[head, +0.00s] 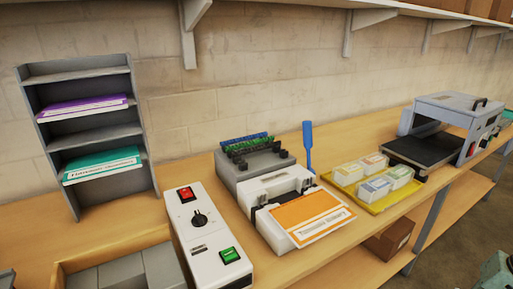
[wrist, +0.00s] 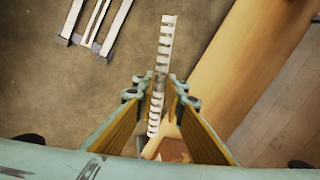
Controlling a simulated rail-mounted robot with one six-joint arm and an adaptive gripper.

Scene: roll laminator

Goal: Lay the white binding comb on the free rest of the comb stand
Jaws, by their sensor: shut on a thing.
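The white binding comb (wrist: 166,40) is a thin toothed strip in the wrist view, running nearly upright through the picture. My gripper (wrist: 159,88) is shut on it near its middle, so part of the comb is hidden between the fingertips. The comb is held up, with the floor and a wooden edge below. The grey comb stand (head: 262,168) is on the bench behind the binding machine in the head view. It has several dark rests, with a blue comb and a green comb (head: 245,140) towards its back. Which rest is free is too small to tell.
A white control box (head: 207,235) and a white machine with an orange-fronted booklet (head: 311,215) stand before the stand. A blue upright tool (head: 308,146) rises close on its right. A yellow tray (head: 349,188) and the laminator (head: 445,125) are further right; a grey shelf (head: 93,133) is left.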

